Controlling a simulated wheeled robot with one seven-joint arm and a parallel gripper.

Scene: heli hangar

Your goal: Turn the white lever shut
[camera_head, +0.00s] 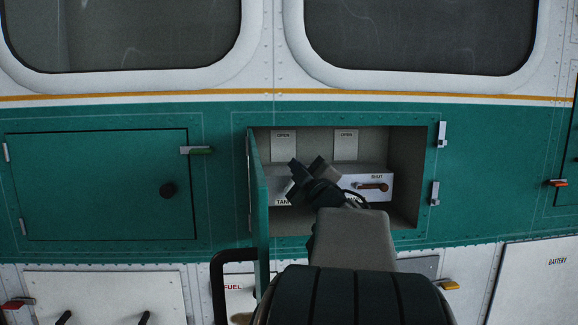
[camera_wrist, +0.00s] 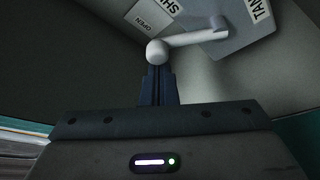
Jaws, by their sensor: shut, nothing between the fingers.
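The white lever (camera_wrist: 195,40) shows in the wrist view, a rod with a round ball knob (camera_wrist: 157,52) at its end, in front of a grey panel. Labels beginning "SH" and reading "OPEN" are near it. My gripper (camera_wrist: 158,76) is shut, with its fingertips right at the knob; I cannot tell whether they touch it. Nothing shows between the fingers. In the head view, my gripper (camera_head: 304,172) reaches into the open compartment (camera_head: 408,165) at its left part. There it hides the white lever and part of the "TANK" label.
A brown lever (camera_head: 374,187) lies beneath a "SHUT" label, right of my gripper. Two "OPEN" placards (camera_head: 346,145) are on the back wall. The compartment's open door (camera_head: 258,215) stands out at the left. A black rail (camera_head: 217,285) is below left.

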